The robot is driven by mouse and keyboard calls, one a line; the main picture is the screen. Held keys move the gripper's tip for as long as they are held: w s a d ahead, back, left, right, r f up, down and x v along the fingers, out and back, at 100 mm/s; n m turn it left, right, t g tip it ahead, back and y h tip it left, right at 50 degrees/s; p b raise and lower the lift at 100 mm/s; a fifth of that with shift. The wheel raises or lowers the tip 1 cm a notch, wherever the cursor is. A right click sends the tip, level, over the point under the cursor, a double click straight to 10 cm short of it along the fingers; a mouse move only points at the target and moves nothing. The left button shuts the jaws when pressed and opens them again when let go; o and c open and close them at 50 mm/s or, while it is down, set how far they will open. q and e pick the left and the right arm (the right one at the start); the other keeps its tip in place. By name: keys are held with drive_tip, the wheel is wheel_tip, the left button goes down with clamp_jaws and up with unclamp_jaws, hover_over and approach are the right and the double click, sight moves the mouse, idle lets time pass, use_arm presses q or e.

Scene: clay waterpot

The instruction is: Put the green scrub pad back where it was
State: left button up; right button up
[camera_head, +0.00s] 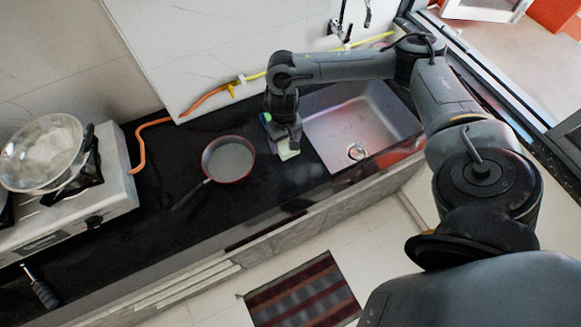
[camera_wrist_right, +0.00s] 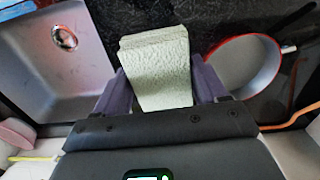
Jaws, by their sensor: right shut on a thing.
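The pale green scrub pad (camera_wrist_right: 157,68) is between the two purple fingers of my right gripper (camera_wrist_right: 161,84), which is shut on it. In the head view the pad (camera_head: 288,151) shows as a small pale patch under my right gripper (camera_head: 286,137), over the dark counter between the pan and the sink. I cannot tell whether the pad touches the counter. My left gripper is not in view.
A red-rimmed pan (camera_head: 229,159) stands left of the pad, its handle pointing lower left. The sink (camera_head: 345,128) is to the right. A stove (camera_head: 100,195) with a bowl-like vessel (camera_head: 42,152) is far left. The counter (camera_head: 185,225) by the pan is clear.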

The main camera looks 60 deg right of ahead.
drive_tip(key=s+d+f+b, duration=0.1)
drive_tip(key=s+d+f, duration=0.2)
drive_tip(key=s, duration=0.3)
drive_tip(key=s+d+f, duration=0.4)
drive_tip(key=s, duration=0.2)
drive_tip(key=b, duration=0.2)
hover_over(294, 164)
wheel_tip(294, 164, down, 6)
drive_tip(key=shift+w+f, duration=0.1)
drive_tip(key=shift+f+b, duration=0.65)
drive_tip(key=shift+f, duration=1.3)
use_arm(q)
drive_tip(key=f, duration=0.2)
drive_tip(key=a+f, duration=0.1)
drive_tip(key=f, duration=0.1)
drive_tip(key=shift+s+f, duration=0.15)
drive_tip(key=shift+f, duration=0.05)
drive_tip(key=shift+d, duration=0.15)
use_arm(e)
drive_tip(key=o, duration=1.1)
drive_tip(key=shift+f, duration=0.1)
